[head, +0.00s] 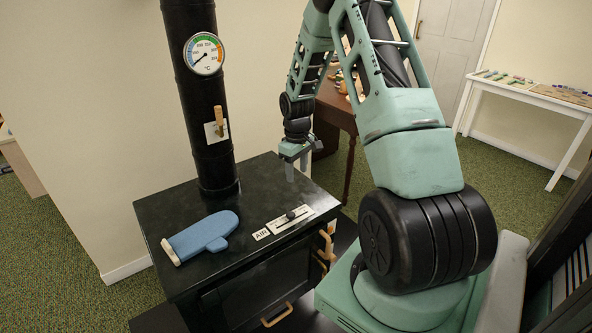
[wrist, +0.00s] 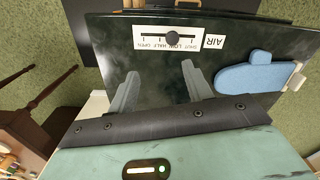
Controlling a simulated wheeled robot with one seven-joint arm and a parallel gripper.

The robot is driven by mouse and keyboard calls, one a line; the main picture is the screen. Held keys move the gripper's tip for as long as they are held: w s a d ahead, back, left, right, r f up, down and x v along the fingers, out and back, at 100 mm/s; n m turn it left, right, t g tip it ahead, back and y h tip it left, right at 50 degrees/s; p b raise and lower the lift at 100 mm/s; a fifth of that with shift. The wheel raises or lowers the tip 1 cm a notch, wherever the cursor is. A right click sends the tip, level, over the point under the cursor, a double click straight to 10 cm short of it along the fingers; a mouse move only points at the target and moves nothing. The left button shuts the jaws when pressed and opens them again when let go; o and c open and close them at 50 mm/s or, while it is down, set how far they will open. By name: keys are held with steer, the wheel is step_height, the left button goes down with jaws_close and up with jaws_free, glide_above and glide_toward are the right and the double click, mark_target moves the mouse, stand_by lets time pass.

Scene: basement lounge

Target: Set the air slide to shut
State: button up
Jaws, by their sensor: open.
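The air slide (head: 303,214) is a pale plate with a slot and a dark round knob (head: 290,214), on the black stove's top near its front edge. An AIR label (head: 262,234) lies at its left end. In the wrist view the plate (wrist: 150,40) reads upside down, with SHUT nearest AIR, then LOW, HALF and OPEN. The knob (wrist: 172,38) stands around the LOW mark, away from the SHUT end. My gripper (head: 290,174) is open and empty, above the back right of the stove. Its fingertips (wrist: 160,76) point towards the plate, apart from the knob.
A blue oven mitt (head: 203,237) lies on the stove top (head: 170,209) to the left of the slide. The stovepipe (head: 190,105) rises behind it, with a thermometer (head: 204,54) and a small lever (head: 218,122). Wooden handles (head: 328,243) stick out at the front right.

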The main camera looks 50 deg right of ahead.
steer(key=shift+r+p, duration=1.95)
steer(key=shift+r, duration=0.7)
step_height(320, 180, up, 18)
steer(key=b, duration=0.2)
steer(key=shift+a+f, duration=0.15)
